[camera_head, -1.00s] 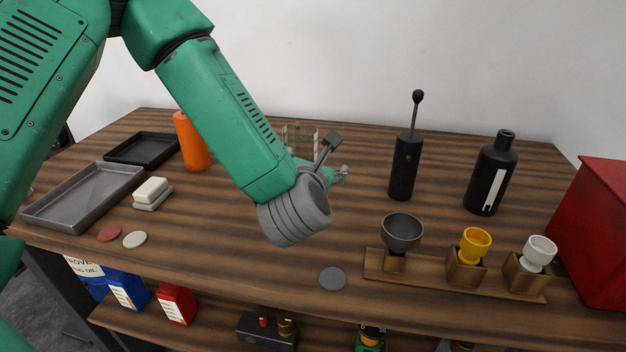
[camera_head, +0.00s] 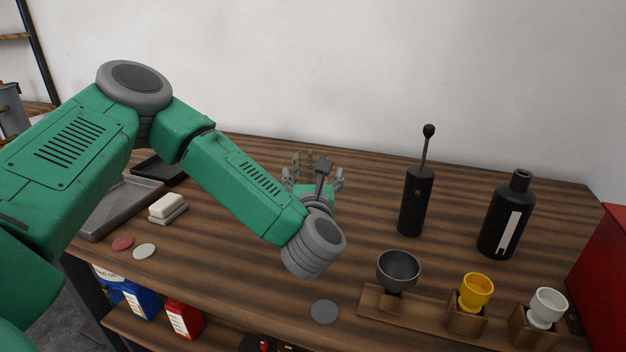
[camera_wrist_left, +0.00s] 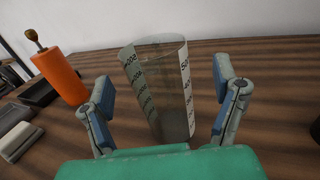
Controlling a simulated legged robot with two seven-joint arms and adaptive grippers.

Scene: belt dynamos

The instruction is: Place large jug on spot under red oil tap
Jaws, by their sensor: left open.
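The clear jug (camera_wrist_left: 160,95) with dark number scales stands upright on the wooden table in the left wrist view. My left gripper (camera_wrist_left: 162,82) is open, with one finger on each side of the jug and visible gaps between. In the head view the left gripper (camera_head: 314,176) is beyond my left wrist, and the jug (camera_head: 308,158) shows only in part behind it. No red oil tap can be made out. A red box (camera_head: 600,275) is cut off at the right edge. My right gripper is not in view.
Beside the jug stands an orange cylinder (camera_wrist_left: 62,77). To the right are a black pump bottle (camera_head: 415,203), a black bottle (camera_head: 503,222) and a wooden rack (camera_head: 400,310) with cups. A grey disc (camera_head: 325,312) lies near the front edge; trays (camera_head: 118,208) lie left.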

